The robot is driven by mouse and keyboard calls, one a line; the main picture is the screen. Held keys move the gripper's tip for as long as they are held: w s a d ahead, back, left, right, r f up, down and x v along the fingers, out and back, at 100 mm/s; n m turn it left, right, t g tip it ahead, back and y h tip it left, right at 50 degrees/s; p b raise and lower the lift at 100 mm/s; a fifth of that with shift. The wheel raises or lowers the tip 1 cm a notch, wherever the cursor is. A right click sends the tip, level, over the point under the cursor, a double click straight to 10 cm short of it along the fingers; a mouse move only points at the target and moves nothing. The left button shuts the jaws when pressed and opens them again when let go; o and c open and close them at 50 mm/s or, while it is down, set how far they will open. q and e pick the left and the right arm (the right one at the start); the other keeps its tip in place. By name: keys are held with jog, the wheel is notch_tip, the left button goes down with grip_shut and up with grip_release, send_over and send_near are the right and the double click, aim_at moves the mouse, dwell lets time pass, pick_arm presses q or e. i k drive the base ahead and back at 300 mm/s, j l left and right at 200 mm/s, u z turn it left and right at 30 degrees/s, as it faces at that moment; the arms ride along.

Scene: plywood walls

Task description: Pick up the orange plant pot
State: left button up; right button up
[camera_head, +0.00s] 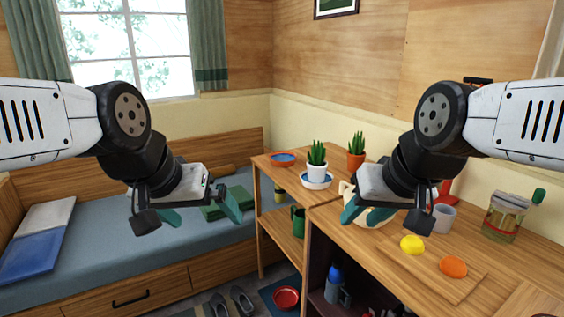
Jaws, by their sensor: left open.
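The orange plant pot (356,160) stands upright at the back of the wooden shelf unit, near the wall, with a green spiky plant in it. A white pot (317,173) with a similar plant stands to its left on a blue-rimmed saucer (316,184). My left gripper (201,214) is open and empty, in front of the bed and well left of the orange pot. My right gripper (381,218) has its teal fingers apart, nearer to me than the orange pot, and partly covers a cream vessel (376,218). Neither gripper touches the orange pot.
An orange-and-blue dish (283,158) lies at the unit's back left. The counter at right holds a grey-white cup (443,218), a glass jar (504,216), a lemon (412,245) and an orange (453,266) on a board. A green mug (298,222) is on the lower shelf.

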aim_at(356, 156)
jog(key=i+j+z, duration=0.2)
jog(key=i+z, duration=0.25)
jog(key=i+j+z, duration=0.45)
jog(key=i, duration=0.15)
